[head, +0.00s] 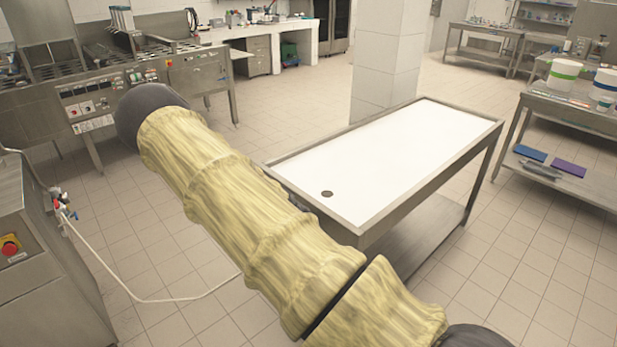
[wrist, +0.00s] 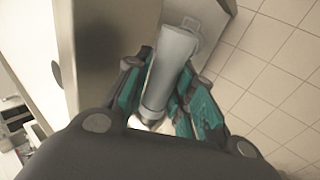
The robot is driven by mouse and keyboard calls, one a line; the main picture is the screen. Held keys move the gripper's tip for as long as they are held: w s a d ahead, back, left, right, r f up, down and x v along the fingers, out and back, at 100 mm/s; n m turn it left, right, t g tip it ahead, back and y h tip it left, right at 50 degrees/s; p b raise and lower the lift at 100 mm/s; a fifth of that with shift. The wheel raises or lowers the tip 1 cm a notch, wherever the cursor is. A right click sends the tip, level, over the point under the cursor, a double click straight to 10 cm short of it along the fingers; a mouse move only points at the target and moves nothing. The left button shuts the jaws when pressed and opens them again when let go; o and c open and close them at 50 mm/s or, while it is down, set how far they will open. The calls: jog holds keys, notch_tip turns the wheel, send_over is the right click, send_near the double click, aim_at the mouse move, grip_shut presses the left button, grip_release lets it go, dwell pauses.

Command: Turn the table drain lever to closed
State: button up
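The table (head: 430,112) has a white top inside a grey metal rim, with a dark round drain hole (head: 326,194) near its near-left end. A grey cylindrical fitting, likely the drain pipe (wrist: 170,65), shows in the wrist view beside a beige-grey panel. In the head view, my gripper is out of sight and my arm covers the table's near-left edge.
A lower shelf (head: 425,240) spans under the table. A square white pillar (head: 388,60) stands behind it. A steel machine (head: 40,265) with a red button is at the left, with a white hose (head: 125,290) on the floor. Tiled floor is open right of the table.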

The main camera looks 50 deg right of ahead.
jog(key=o, duration=0.3)
jog(key=v, duration=1.2)
jog(key=shift+r, duration=0.1)
jog(key=shift+d, duration=0.1)
